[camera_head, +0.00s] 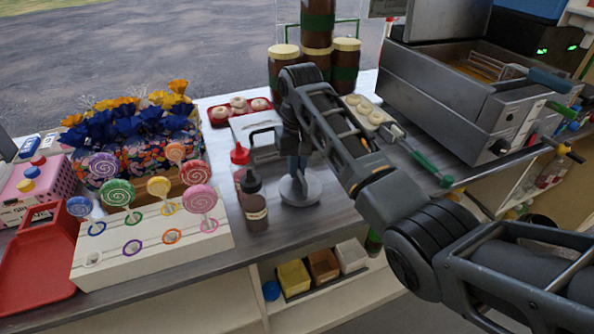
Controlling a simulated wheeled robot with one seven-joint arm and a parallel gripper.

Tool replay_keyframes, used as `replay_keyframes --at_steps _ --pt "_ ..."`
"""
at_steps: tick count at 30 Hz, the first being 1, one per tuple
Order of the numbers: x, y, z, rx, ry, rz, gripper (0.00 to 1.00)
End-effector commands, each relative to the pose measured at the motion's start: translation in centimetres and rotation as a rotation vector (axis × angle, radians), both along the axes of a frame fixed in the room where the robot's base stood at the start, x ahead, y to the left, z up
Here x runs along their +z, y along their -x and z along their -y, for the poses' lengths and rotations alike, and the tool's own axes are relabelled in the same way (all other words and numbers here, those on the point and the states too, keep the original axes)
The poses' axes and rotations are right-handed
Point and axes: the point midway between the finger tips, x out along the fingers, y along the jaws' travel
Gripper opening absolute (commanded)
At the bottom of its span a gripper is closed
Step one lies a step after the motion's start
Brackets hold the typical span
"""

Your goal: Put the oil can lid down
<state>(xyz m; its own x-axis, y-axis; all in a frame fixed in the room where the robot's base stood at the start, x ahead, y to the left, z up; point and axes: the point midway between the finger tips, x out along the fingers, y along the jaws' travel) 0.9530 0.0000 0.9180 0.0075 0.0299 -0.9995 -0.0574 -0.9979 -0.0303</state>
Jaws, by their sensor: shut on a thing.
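A round light-grey disc, which looks like the oil can lid (312,190), is at the counter's front edge, right of the sauce bottles. My gripper (295,172) points down at it from above and is shut on the lid's upright middle part. The fingertips are small and partly hidden by my arm. I cannot tell whether the lid touches the counter or hangs just above it. No open oil can is clearly visible.
A dark bottle (255,208) and a red-capped bottle (240,160) stand close left of the lid. A white lollipop stand (150,252) is farther left. A metal fryer (450,100) and a green-handled tool (430,165) are at right. Brown jars (345,65) stand behind.

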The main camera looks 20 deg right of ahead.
Motion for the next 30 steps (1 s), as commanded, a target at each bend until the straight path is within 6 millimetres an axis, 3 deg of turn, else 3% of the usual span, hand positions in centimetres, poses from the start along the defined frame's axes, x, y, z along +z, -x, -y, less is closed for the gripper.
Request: replay_keyframes --at_steps 5,15,16,23,30 --pt "-1.9 0.0 0.0 0.0 0.0 0.0 0.0" --pt "-2.2 0.0 0.0 0.0 0.0 0.001 0.0" --pt "-2.2 0.0 0.0 0.0 0.0 0.001 0.13" --pt "-2.2 0.0 0.0 0.0 0.0 0.001 0.35" --pt "-2.1 0.0 0.0 0.0 0.0 0.001 0.37"
